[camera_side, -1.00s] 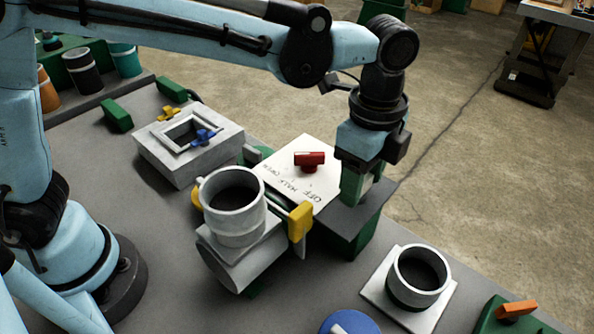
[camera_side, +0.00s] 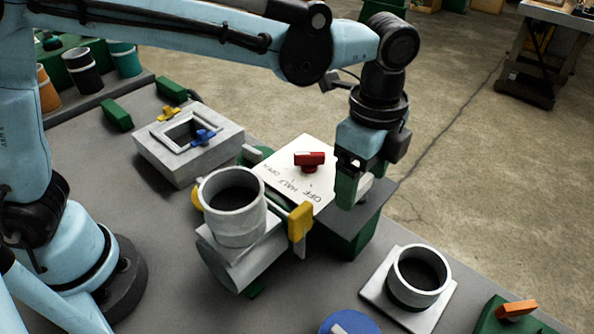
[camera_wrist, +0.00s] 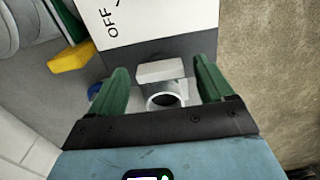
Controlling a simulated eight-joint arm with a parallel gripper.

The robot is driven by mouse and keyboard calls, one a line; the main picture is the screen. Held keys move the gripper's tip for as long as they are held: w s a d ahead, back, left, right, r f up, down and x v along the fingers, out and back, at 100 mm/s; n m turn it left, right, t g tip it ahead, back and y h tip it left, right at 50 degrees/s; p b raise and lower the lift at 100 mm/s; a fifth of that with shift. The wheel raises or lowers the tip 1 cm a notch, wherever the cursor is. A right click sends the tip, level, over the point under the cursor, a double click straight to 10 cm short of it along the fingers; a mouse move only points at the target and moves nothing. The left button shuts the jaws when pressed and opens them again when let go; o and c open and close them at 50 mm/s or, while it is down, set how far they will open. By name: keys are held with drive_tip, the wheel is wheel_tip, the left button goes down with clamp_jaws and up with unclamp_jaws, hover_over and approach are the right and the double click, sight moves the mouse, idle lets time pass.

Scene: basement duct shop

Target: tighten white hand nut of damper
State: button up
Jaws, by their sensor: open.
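The damper's white dial plate (camera_side: 300,172), marked OFF, HALF and OPEN, carries a red handle (camera_side: 309,160). My gripper (camera_side: 359,182) is at the plate's right end with its green fingers pointing down. In the wrist view my gripper (camera_wrist: 160,72) is open, and a white block-shaped piece (camera_wrist: 160,70), seemingly the hand nut, shows between the fingers beside the plate's OFF end. A small gap shows on each side of it. A light ring (camera_wrist: 166,101) sits just below it in the picture. In the side view the nut is mostly hidden behind a finger.
A grey duct elbow (camera_side: 235,220) with a yellow clamp handle (camera_side: 300,221) stands left of the plate. A grey square box (camera_side: 190,150) with blue and yellow knobs is farther left. A round collar (camera_side: 420,275) stands at front right. Open floor lies to the right.

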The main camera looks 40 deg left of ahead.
sight(361, 181)
wheel_tip(361, 181, up, 12)
idle(0.6)
drive_tip(key=shift+a+f, duration=0.1)
drive_tip(key=a+f+n+t+h, duration=0.1)
drive_tip(key=a+f+n+t, duration=0.2)
drive_tip(key=a+n, duration=0.5)
drive_tip(key=a, duration=0.5)
drive_tip(key=shift+s+a+n, duration=0.2)
drive_tip(key=shift+s+n, duration=0.1)
drive_tip(key=shift+s, duration=0.1)
drive_tip(key=shift+o, duration=0.4)
drive_tip(key=s+a+f+n+t+y, duration=0.1)
drive_tip(key=s+a+f+n+t, duration=0.3)
drive_tip(key=a+f+n, duration=0.4)
drive_tip(key=s+a+n, duration=0.1)
drive_tip(key=a, duration=0.2)
drive_tip(key=shift+s, duration=0.3)
drive_tip(key=shift+o, duration=1.3)
drive_tip(key=shift+s+a+f+n, duration=0.1)
drive_tip(key=shift+a+n, duration=0.1)
drive_tip(key=shift+n, duration=0.1)
drive_tip(key=s+r+g, duration=0.1)
drive_tip(key=r+g, duration=0.1)
drive_tip(key=s+r+g, duration=0.2)
drive_tip(key=s+d+r+g, duration=0.1)
drive_tip(key=r+g, duration=0.1)
drive_tip(key=g, duration=0.1)
drive_tip(key=shift+s+r, duration=0.1)
drive_tip(key=shift+s, duration=0.3)
drive_tip(key=shift+f, duration=4.85)
